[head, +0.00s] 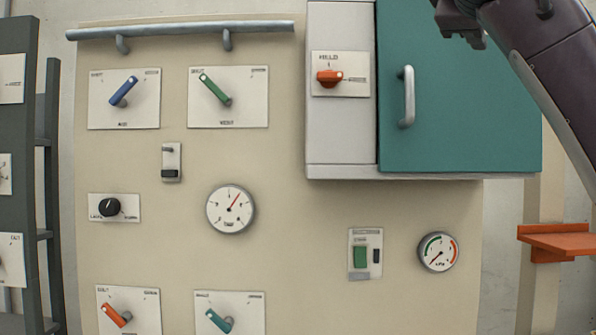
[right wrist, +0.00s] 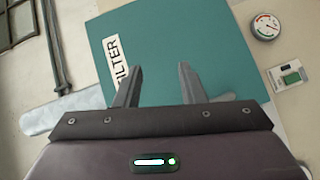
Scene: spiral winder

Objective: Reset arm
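My right gripper (head: 460,22) shows at the top right of the head view, in front of the upper part of the teal cabinet door. In the right wrist view its two fingers (right wrist: 160,88) are apart with nothing between them, and a teal panel labelled FILTER (right wrist: 165,40) lies beyond them. My right arm runs down the right edge of the head view. My left gripper is in neither view.
The cream panel carries a blue lever (head: 123,91), a green lever (head: 214,89), an orange lever (head: 116,315), a black knob (head: 109,207) and gauges (head: 230,209). The cabinet door handle (head: 408,97) protrudes. An orange shelf (head: 560,240) stands at right.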

